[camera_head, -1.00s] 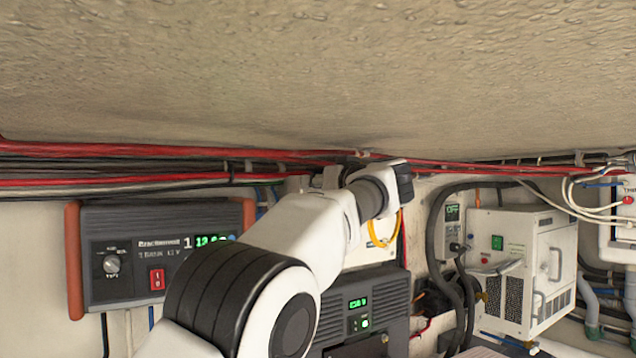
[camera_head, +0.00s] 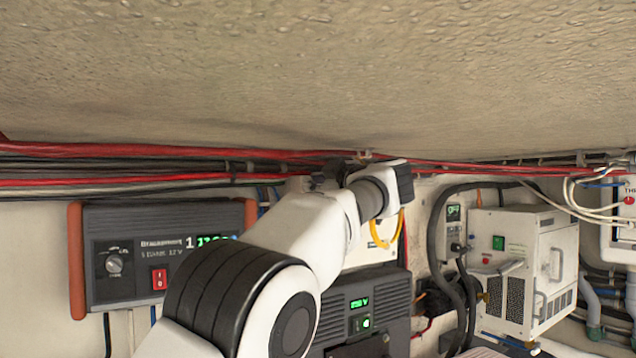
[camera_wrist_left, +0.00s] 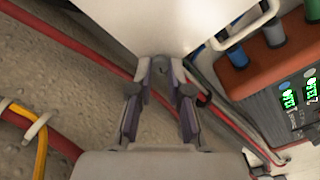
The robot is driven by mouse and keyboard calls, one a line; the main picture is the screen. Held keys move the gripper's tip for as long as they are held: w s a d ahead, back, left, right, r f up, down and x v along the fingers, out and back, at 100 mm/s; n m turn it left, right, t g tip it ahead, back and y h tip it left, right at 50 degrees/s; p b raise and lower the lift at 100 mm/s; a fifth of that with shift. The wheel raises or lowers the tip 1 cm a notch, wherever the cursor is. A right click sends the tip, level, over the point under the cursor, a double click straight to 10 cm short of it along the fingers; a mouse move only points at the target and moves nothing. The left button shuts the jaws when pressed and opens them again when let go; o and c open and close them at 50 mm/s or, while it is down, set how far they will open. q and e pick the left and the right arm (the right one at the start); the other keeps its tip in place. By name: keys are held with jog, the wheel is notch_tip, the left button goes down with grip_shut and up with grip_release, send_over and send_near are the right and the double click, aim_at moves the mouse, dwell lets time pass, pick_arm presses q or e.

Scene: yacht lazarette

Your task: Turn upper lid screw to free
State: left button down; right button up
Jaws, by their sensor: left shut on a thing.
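In the left wrist view my left gripper (camera_wrist_left: 161,72) has its two fingers closing together at the edge of a white box (camera_wrist_left: 150,25). It is shut on a small grey piece between the fingertips, which looks like the upper lid screw (camera_wrist_left: 160,67); the fingers hide most of it. In the head view the white box (camera_head: 362,256) shows only in part behind my left arm. A dark part of my left gripper (camera_head: 324,180) shows beside the white wrist, near the cables. The screw is hidden there. My right gripper is in neither view.
Red and black cables (camera_head: 120,168) run along the wall just under the rough ceiling, close to the gripper. A grey power unit (camera_head: 140,290) hangs at left. A dark charger (camera_head: 375,297) sits below the arm. A white vented box (camera_head: 520,265) stands at right.

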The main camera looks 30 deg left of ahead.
pick_arm(q)
jog(key=shift+r+n, duration=0.15)
jog(key=shift+n, duration=2.85)
jog(key=shift+a, duration=0.1)
jog(key=c, duration=1.4)
grip_release()
jog(key=shift+r, duration=0.1)
jog(key=o, duration=0.3)
jog(key=shift+w+a, duration=0.1)
jog(key=v, duration=1.1)
jog(key=shift+d+f, duration=0.3)
jog(key=shift+f, duration=0.1)
jog(key=shift+a, duration=0.1)
